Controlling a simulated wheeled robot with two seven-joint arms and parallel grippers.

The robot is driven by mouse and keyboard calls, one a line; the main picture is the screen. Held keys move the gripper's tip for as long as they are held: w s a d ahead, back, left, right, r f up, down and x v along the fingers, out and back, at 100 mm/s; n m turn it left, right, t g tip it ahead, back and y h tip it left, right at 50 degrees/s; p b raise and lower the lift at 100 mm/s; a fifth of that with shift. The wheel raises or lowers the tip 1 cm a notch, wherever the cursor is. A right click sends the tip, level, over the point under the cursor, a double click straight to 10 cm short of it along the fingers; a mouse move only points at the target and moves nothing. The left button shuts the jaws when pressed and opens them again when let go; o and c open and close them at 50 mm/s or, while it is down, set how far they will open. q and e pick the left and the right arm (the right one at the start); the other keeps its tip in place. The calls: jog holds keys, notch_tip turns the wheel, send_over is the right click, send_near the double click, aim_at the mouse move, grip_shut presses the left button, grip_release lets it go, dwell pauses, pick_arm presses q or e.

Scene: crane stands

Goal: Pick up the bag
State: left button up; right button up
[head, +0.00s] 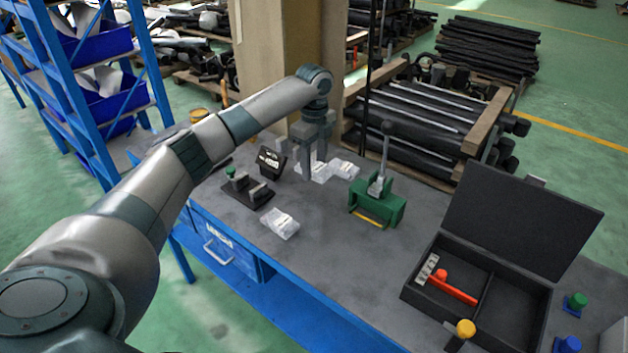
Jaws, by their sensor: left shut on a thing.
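Clear plastic bags lie on the grey top of the workbench (345,255). My left gripper (308,167) points down over the far side of the bench, shut on a clear bag (320,173). Its fingers hide part of that bag, and I cannot tell whether it is clear of the bench top. Another clear bag (344,168) is just to the right of the gripper. A further clear bag (280,224) lies nearer the front edge, apart from the gripper. My right gripper is not in view.
A green device with a lever (377,208) stands right of the gripper. A black box-shaped item (271,162) and a small black fixture (248,193) are to its left. An open black case (476,293) holds a red-handled tool. Bare bench lies in the front middle.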

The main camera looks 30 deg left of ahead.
pick_arm(q)
jog(key=shift+r, duration=0.7)
jog(key=shift+s+d+f, duration=0.15)
jog(key=shift+d, duration=0.3)
jog(key=s+d+f+n, duration=0.1)
jog(key=s+d+n, duration=0.5)
jog(key=s+d, duration=0.1)
jog(key=s+d+f+n+b, duration=0.1)
jog(key=s+d+n, duration=0.5)
jog(key=s, duration=0.3)
jog(key=s+d+f+n, duration=0.2)
jog(key=s+d+n, duration=0.4)
jog(key=s+d, duration=0.2)
jog(key=shift+s+d, duration=0.1)
jog(key=shift+d, duration=0.15)
jog(key=shift+s+n, duration=0.3)
jog(key=shift+d+r, duration=0.1)
jog(key=shift+r, duration=0.05)
